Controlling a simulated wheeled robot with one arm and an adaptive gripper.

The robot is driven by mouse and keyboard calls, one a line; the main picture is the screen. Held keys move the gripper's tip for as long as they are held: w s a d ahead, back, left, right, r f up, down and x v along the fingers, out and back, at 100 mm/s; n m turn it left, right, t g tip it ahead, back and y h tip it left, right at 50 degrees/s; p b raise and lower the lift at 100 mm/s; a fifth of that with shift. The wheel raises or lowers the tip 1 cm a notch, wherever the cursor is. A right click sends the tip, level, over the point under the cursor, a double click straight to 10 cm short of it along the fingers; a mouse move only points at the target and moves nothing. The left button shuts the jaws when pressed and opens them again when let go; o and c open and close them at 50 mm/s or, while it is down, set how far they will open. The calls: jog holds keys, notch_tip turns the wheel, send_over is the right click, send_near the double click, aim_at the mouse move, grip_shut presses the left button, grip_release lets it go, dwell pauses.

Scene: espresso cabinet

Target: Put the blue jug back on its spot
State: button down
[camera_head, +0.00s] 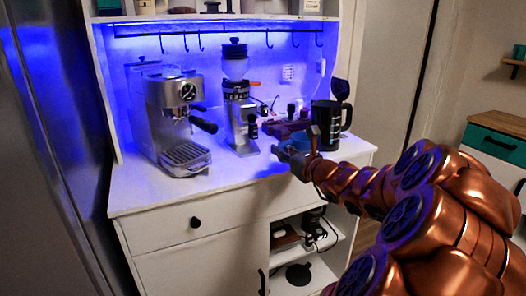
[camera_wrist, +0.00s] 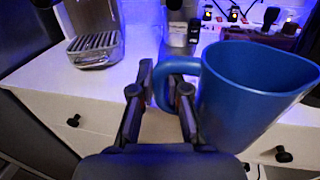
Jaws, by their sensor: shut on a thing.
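The blue jug (camera_wrist: 246,95) fills the right of the wrist view, upright or nearly so, its open rim upward and its handle toward the left. My gripper (camera_wrist: 165,88) is shut on the handle, with one dark finger on each side of it. In the head view, my gripper (camera_head: 291,153) is over the front right part of the white counter, and only a small blue part of the jug (camera_head: 299,142) shows behind it. The jug's base is hidden, so I cannot tell whether it touches the counter. I see no marked spot for it.
The espresso machine (camera_head: 176,118) stands at the left of the counter (camera_head: 140,187), with the grinder (camera_head: 239,112) in the middle. A black jug (camera_head: 329,123) and a dark rack of tools (camera_head: 286,127) stand at the right. The counter's front left is clear.

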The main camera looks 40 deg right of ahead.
jog(key=w+d, duration=0.1)
jog(key=w, duration=0.3)
jog(key=w+d+f+p, duration=0.1)
jog(key=w+d, duration=0.1)
jog(key=w, duration=0.3)
jog(key=w+d, duration=0.1)
jog(key=w, duration=0.3)
jog(key=shift+w+d+f, duration=0.15)
jog(key=shift+w+f, duration=0.05)
jog(key=shift+w, duration=0.1)
jog(key=shift+s+f+p, duration=0.1)
jog(key=shift+f+p, duration=0.2)
jog(key=shift+f, duration=1.45)
jog(key=shift+f, duration=0.1)
jog(key=c, duration=1.2)
grip_release()
jog(key=shift+o, duration=0.2)
jog(key=shift+s, duration=0.1)
jog(key=s+a+b, duration=0.1)
jog(key=s, duration=1)
jog(key=shift+s+a, duration=0.35)
